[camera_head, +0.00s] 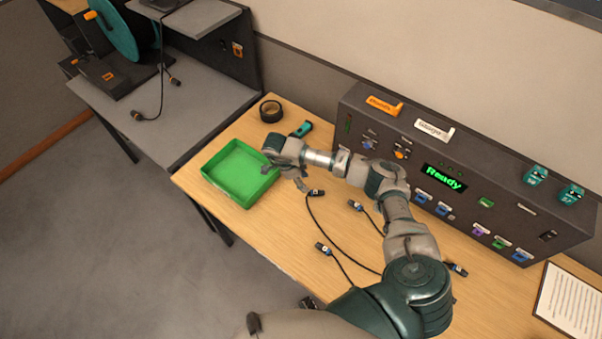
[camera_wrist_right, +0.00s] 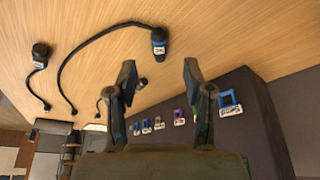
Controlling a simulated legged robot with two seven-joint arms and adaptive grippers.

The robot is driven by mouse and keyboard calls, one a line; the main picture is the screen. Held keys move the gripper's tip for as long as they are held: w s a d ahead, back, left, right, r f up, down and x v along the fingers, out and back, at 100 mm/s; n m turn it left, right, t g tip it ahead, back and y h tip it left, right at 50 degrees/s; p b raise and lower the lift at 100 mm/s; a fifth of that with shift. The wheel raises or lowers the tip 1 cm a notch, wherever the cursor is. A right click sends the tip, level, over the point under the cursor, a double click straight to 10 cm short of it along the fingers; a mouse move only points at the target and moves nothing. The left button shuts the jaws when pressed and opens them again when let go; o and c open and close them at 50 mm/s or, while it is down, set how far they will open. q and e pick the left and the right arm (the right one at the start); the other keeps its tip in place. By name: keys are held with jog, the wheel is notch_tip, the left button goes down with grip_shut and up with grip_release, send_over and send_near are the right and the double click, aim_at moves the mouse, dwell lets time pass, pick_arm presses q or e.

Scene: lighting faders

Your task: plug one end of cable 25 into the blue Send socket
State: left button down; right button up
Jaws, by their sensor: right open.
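Black cables lie on the wooden table, with plug ends (camera_head: 315,193), (camera_head: 355,205), (camera_head: 323,248) and (camera_head: 457,269); their numbers are too small to read. In the right wrist view a plug with a blue-and-white label (camera_wrist_right: 159,42) lies above the finger gap, and another plug (camera_wrist_right: 40,54) is at the upper left. The console has blue sockets (camera_head: 422,196), (camera_head: 443,210), (camera_head: 521,256); I cannot read which is Send. My right gripper (camera_head: 284,178) is open and empty, above the green tray's right edge; its fingers also show in the wrist view (camera_wrist_right: 158,78). My left gripper is not in view.
The green tray (camera_head: 208,174) looks empty. A black tape roll (camera_head: 271,110) and a teal-handled tool (camera_head: 301,130) lie behind it. The grey console (camera_head: 370,118) shows "Ready" and has purple (camera_head: 478,230) and green (camera_head: 499,242) sockets. A paper sheet (camera_head: 568,303) lies at the right.

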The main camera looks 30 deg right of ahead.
aim_at(312, 191)
jog(key=b+x, duration=0.1)
jog(key=x, duration=0.2)
jog(key=shift+s+a, duration=0.15)
jog(key=shift+s, duration=0.05)
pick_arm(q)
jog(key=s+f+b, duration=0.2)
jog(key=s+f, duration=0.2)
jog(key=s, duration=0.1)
pick_arm(e)
jog(key=x, duration=0.2)
jog(key=shift+w+f, duration=0.1)
jog(key=shift+f, duration=0.35)
jog(key=shift+d+f, duration=0.35)
jog(key=shift+f, duration=0.2)
jog(key=shift+d+f+b, duration=0.3)
jog(key=shift+d, duration=0.05)
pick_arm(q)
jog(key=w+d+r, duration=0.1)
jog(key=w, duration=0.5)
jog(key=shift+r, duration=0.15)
pick_arm(e)
jog(key=shift+a, duration=0.15)
